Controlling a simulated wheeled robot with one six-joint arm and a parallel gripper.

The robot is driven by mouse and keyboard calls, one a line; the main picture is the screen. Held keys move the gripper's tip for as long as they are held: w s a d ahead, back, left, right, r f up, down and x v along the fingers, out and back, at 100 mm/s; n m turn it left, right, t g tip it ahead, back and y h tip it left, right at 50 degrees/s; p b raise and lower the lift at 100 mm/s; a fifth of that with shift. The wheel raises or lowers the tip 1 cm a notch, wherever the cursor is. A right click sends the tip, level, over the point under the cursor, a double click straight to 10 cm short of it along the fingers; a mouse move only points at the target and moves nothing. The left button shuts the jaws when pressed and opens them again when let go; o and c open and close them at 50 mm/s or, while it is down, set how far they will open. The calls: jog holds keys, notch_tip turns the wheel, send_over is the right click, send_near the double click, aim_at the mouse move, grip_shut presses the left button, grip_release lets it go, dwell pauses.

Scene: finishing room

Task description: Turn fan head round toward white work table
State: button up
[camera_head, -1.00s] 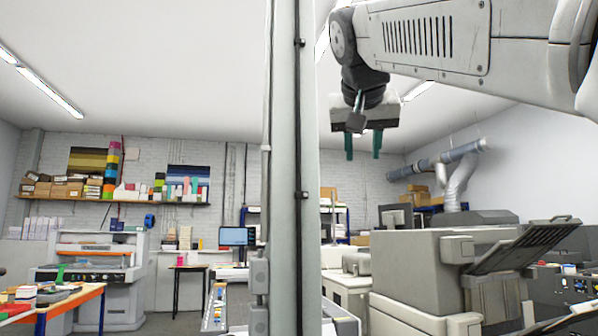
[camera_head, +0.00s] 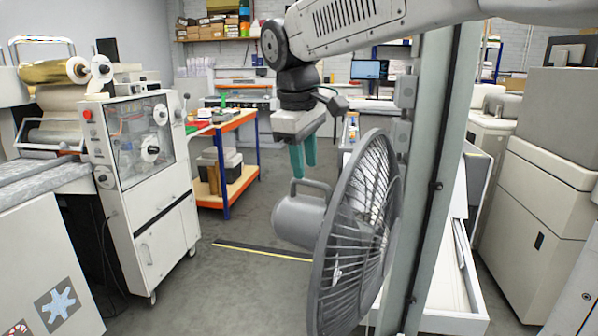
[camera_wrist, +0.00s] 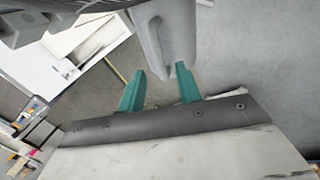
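The grey fan (camera_head: 358,225) stands in the middle of the head view. Its round wire cage faces right, toward the upright post, and its motor housing (camera_head: 298,220) points left. A loop handle (camera_head: 312,184) sits on top of the housing. My gripper (camera_head: 302,170) hangs pointing down just above the handle, its teal fingers apart and empty. In the wrist view the fingers (camera_wrist: 160,70) are spread, with the grey housing (camera_wrist: 180,30) and handle beyond the tips. A white work surface (camera_head: 450,285), likely the work table, shows right of the fan, partly hidden by the post.
A grey upright post (camera_head: 437,180) stands close right of the fan cage. A wheeled white machine (camera_head: 140,170) stands at left. A wooden-topped bench (camera_head: 225,122) with blue legs is behind. Bare floor (camera_head: 220,285) lies between machine and fan.

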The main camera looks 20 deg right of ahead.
jog(key=shift+w+d+f, duration=0.1)
jog(key=shift+d+f, duration=0.05)
jog(key=shift+f, duration=0.55)
jog(key=shift+w+d+f, duration=0.1)
jog(key=shift+f, duration=0.6)
grip_shut()
jog(key=shift+a, duration=0.2)
jog(key=shift+d, duration=0.1)
